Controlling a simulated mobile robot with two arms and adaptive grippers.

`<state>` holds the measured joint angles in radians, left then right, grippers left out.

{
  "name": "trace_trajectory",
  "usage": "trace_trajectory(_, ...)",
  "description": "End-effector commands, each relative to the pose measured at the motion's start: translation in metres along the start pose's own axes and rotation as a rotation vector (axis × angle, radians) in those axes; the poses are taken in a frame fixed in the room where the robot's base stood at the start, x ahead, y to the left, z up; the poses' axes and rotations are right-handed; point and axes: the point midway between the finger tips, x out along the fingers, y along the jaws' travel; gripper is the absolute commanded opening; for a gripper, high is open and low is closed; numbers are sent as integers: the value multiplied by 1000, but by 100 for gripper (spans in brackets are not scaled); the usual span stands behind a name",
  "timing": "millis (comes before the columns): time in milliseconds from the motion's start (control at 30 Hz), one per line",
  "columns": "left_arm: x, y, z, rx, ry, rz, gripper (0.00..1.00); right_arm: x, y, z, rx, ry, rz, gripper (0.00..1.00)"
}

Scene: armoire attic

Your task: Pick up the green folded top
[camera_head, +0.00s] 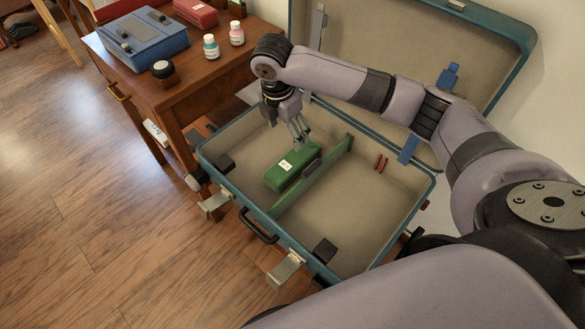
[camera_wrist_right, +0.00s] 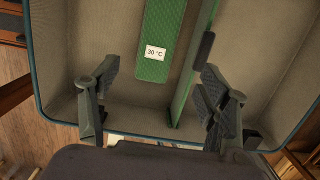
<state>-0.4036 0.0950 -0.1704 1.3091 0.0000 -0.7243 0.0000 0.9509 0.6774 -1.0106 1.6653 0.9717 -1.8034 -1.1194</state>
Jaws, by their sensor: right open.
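The green folded top (camera_head: 291,168) is a textured green block with a white label. It lies inside the open blue suitcase (camera_head: 238,208), to the left of a green upright divider (camera_head: 318,176). In the right wrist view, the top (camera_wrist_right: 155,67) shows its label, which reads 30 °C, and the divider (camera_wrist_right: 190,85) stands beside it. My right gripper (camera_head: 301,136) is over the suitcase at the far end of the top. In the right wrist view, its fingers (camera_wrist_right: 160,78) are spread wide with nothing between them, and the top's near end shows between them. My left gripper is out of view.
The suitcase lid (camera_head: 400,45) stands open at the back. A wooden table (camera_head: 185,88) at the left bears a blue case (camera_head: 143,38), two small bottles (camera_head: 211,46) and a red box (camera_head: 196,12). Wooden floor is clear at lower left.

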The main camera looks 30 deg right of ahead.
Motion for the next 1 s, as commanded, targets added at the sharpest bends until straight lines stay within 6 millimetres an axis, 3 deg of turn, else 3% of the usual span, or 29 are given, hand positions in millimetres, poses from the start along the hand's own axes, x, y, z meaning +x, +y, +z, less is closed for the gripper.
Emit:
trace_trajectory(100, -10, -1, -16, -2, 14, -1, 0, 30, -2, 0, 0, 0, -7, 70)
trace_trajectory(400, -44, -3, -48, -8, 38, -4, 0, 90, -1, 0, -1, 0, -3, 70)
trace_trajectory(767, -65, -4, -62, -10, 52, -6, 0, 116, 0, 0, -1, 0, -3, 70)
trace_trajectory(1000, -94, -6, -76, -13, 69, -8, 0, 146, 2, 1, -1, -1, -4, 70)
